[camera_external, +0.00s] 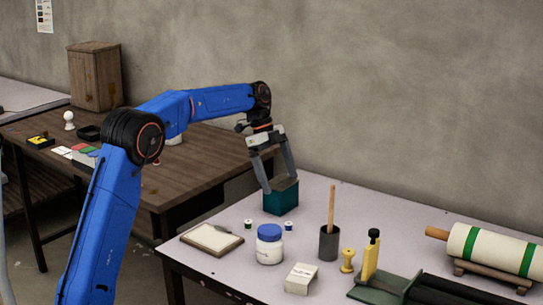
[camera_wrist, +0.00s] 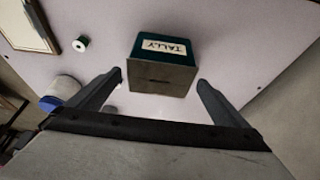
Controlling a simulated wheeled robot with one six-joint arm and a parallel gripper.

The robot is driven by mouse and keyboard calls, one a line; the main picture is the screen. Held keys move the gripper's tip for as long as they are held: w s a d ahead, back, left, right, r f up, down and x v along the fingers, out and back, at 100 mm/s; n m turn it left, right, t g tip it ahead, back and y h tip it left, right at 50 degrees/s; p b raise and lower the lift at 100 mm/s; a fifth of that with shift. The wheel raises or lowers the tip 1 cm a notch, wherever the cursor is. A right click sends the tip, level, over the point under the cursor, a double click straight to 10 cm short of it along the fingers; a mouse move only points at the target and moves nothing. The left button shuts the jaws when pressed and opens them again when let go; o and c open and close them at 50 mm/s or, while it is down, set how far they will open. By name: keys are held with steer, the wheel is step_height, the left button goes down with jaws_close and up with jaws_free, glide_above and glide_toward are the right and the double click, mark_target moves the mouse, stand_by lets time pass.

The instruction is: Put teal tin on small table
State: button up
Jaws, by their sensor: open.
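The teal tin (camera_external: 281,200) stands upright near the back left corner of the pale-topped table (camera_external: 207,272). In the wrist view, the tin (camera_wrist: 150,58) has a brownish top and a label reading TALLY. My gripper (camera_external: 281,183) points down at the tin, with its fingers by the upper part of it. The gripper also shows in the wrist view (camera_wrist: 161,80), its fingers apart on either side of the tin with gaps visible. A dark brown wooden table (camera_external: 205,160) stands behind to the left. The frames do not make clear which table is called small.
On the pale table are a blue-lidded jar (camera_external: 269,245), a clipboard (camera_external: 212,239), small spools (camera_external: 289,226), a dark cup with a stick (camera_external: 329,243) and a white box (camera_external: 300,279). A wooden cabinet (camera_external: 95,77) and small items occupy the brown table; its right part looks clear.

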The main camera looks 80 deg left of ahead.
steer(key=v, duration=0.5)
steer(key=shift+r, duration=0.3)
steer(key=shift+s+r, duration=0.1)
steer(key=s+d+r+n+y, duration=0.1)
steer(key=s+d, duration=0.2)
steer(key=d, duration=0.9)
steer(key=s+d+r+n, duration=0.2)
steer(key=d, duration=0.9)
steer(key=s+d+r+n+y, duration=0.1)
steer(key=s+d, duration=0.2)
steer(key=d, duration=0.9)
steer(key=s+d+f+n, duration=0.3)
steer(key=s+d+f, duration=0.2)
steer(key=s+d, duration=0.9)
steer(key=s+d+f+n, duration=0.1)
steer(key=s+d+f, duration=0.1)
steer(key=s+f, duration=0.3)
steer(key=s+d+f+n+t+y, duration=0.1)
steer(key=s+d+f, duration=0.2)
steer(key=s+f, duration=0.3)
steer(key=shift+s+d+t, duration=0.3)
steer(key=shift+s+d, duration=0.05)
steer(key=shift+s, duration=0.5)
